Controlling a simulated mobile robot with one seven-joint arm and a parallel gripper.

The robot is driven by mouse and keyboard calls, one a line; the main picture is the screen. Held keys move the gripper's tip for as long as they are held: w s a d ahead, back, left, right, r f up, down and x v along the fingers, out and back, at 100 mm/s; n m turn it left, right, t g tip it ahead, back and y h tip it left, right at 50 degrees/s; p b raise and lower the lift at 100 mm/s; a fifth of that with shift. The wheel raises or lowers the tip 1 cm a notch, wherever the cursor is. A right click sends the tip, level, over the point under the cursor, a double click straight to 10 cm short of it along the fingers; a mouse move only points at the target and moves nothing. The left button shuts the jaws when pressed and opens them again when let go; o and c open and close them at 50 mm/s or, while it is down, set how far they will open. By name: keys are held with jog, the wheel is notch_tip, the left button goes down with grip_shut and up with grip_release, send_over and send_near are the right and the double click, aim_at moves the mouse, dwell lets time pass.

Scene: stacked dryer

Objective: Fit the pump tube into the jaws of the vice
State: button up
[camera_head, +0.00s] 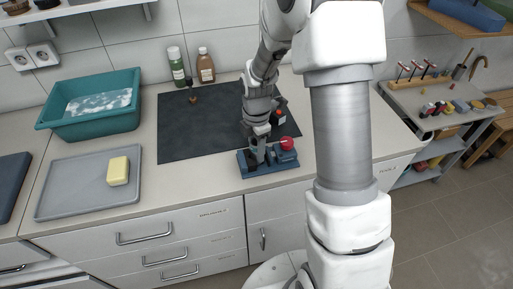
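A blue vice (270,167) sits at the front edge of the counter, at the centre of the view. It has a red round part (287,143) on its right side. My gripper (257,146) points down right over the left part of the vice. A dark piece shows below the gripper at the vice, but I cannot tell whether it is the pump tube, a finger or a jaw. The fingers are too small and partly hidden to show whether they are open or shut. I cannot make out the pump tube for sure.
A dark mat (200,130) lies behind the vice, with a small red-and-dark object (279,118) on it, partly behind my arm. Two bottles (206,66) stand at the wall. A teal basin (93,122) and a grey tray (80,197) with a yellow sponge (118,171) are at left.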

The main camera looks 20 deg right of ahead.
jog(key=o, duration=0.3)
jog(key=shift+o, duration=0.2)
notch_tip(320, 180, up, 18)
jog(key=shift+f+p, duration=0.25)
jog(key=shift+p, duration=0.05)
dwell(0.3)
jog(key=s+r+m+t, duration=0.2)
jog(key=s+r+m, duration=0.2)
jog(key=s+m, duration=0.6)
jog(key=s+r+m+t, duration=0.3)
jog(key=s+r+m, duration=0.2)
jog(key=s+m, duration=0.5)
jog(key=shift+s+m+t, duration=0.2)
jog(key=shift+m+t, duration=0.1)
jog(key=shift+m, duration=0.2)
